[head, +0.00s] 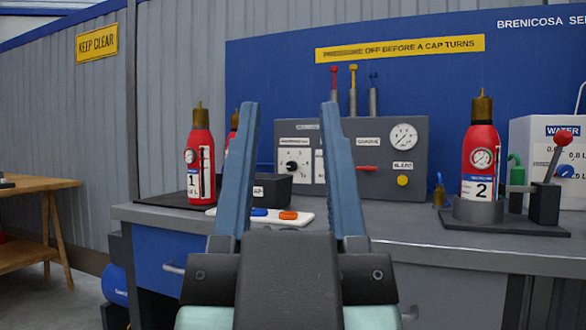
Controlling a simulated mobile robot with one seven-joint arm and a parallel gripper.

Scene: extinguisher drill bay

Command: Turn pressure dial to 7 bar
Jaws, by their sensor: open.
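The pressure dial (293,166) is a small dark knob on a white scale plate at the left of the grey control panel (345,195). Its figures and pointer are too small to read surely. My gripper (290,108) is open and empty, its two long blue fingers pointing up and forward. In the picture the dial shows between the fingers, apart from both; the panel stands beyond them. The round white gauge (403,137) is at the panel's upper right; its reading is not clear.
Red bottle 1 (200,155) stands left of the panel, another mostly hidden behind it. Red bottle 2 (480,150) sits in a grey holder at right. A red lever (367,169) and yellow button (402,180) are on the panel. A white tray (305,220) lies on the bench.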

